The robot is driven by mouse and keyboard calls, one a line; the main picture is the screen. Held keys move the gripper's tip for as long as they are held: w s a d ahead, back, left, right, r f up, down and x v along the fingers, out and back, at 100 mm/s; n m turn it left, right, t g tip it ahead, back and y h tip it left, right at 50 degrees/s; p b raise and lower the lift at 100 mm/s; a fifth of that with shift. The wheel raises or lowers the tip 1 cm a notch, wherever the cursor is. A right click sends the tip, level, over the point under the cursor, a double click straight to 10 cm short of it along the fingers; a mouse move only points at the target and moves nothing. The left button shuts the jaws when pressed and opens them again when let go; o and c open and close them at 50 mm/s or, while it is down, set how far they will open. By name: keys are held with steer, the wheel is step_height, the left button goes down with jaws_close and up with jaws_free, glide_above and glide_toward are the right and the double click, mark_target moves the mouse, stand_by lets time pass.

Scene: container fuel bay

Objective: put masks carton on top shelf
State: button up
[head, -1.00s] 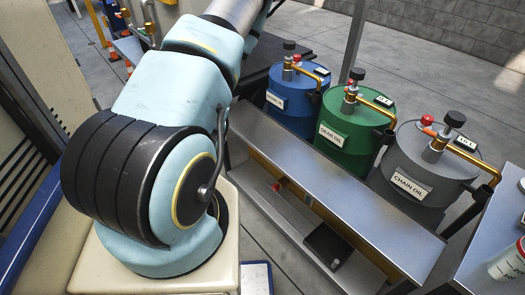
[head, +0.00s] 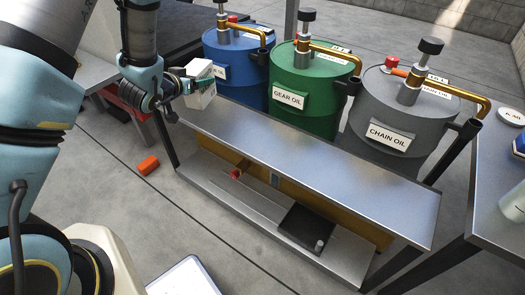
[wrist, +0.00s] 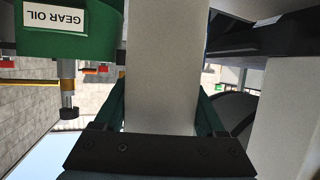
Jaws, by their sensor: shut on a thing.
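A small white carton (head: 201,97) is held in the air at the near left end of the metal rack, in front of the blue drum. No label shows on it, so I cannot confirm it is the masks carton. My gripper (head: 186,87) is shut on it. The carton fills the middle of the wrist view (wrist: 165,65), with a finger on each side. The rack's top shelf (head: 310,165) is a long bare grey surface. The carton is close to its left end; I cannot tell whether they touch.
Blue (head: 232,62), green (head: 310,105) and grey (head: 400,105) drums with pumps stand behind the rack. The lower shelf (head: 225,190) carries a black box (head: 307,228). A side table (head: 490,205) stands at right. An orange object (head: 148,165) lies on the floor.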

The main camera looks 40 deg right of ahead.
steer(key=s+d+f+m+g+h+b, duration=0.1)
steer(key=s+d+m+g+h+b, duration=0.15)
steer(key=s+d, duration=0.55)
steer(key=shift+m+g+y, duration=0.35)
steer(key=shift+m+g, duration=0.1)
steer(key=shift+g, duration=0.2)
steer(key=shift+w+d+f+b, duration=0.1)
steer(key=shift+d+f+b, duration=0.25)
steer(key=shift+f, duration=1.3)
steer(key=shift+w+d+f+b, duration=0.2)
steer(key=shift+f+b, duration=0.3)
steer(key=shift+f, duration=1.15)
steer(key=shift+w+d+f+b, duration=0.1)
steer(key=shift+d+f+b, duration=0.25)
steer(key=shift+f, duration=1.3)
steer(key=shift+a+f, duration=0.1)
steer(key=shift+f, duration=0.15)
steer(key=o, duration=1.6)
steer(key=shift+c, duration=0.2)
